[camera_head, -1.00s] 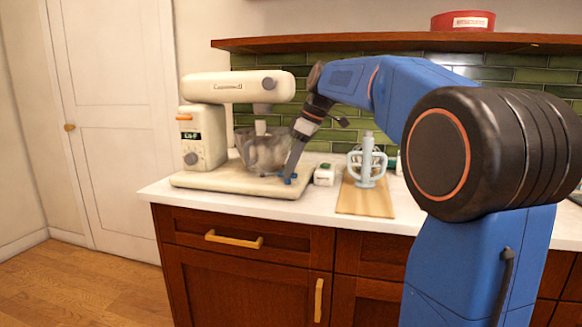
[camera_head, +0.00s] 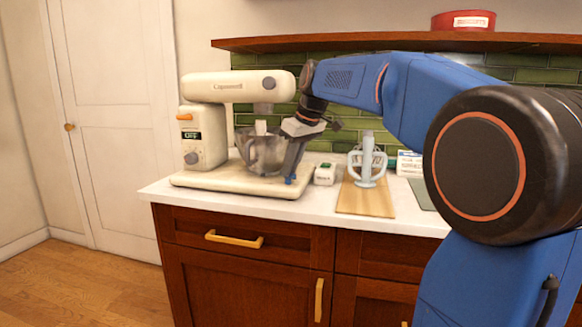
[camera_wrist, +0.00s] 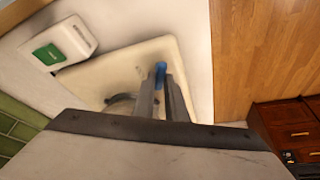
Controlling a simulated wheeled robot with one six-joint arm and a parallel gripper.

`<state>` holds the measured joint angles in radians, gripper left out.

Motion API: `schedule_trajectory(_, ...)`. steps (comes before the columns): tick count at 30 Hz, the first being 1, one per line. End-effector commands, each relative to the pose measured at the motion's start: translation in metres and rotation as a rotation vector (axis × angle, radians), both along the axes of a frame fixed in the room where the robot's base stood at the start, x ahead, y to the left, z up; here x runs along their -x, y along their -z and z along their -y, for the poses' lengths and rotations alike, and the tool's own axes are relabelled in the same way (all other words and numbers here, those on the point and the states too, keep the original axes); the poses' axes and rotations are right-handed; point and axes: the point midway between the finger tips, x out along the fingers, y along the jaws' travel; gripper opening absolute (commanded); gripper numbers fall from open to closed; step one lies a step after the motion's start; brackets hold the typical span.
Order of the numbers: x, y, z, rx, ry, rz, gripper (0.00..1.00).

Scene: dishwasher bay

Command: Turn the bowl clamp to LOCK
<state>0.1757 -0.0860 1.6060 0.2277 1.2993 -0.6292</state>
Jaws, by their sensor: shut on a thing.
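The cream stand mixer (camera_head: 205,138) stands on the left of the counter, its display reading OFF. The blue bowl clamp lever (camera_head: 291,179) is at the front right of the base, beside the bowl. It also shows in the wrist view (camera_wrist: 160,74), between my fingertips. My gripper (camera_wrist: 164,88) points down at the lever and is shut on it. The fingers hide part of the lever, and I cannot read any LOCK marking.
A small white box with a green top (camera_head: 325,174) stands just right of the mixer base. A pale beater attachment (camera_head: 367,163) stands on a wooden board (camera_head: 365,198) further right. A shelf (camera_head: 400,42) with a red tin (camera_head: 463,20) runs above.

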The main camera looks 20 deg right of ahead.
Motion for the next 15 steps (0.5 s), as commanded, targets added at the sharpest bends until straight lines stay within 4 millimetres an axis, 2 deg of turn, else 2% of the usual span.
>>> schedule_trajectory(15, 0.0008, -0.0005, -0.006, 0.001, 0.487, 0.002, 0.0)
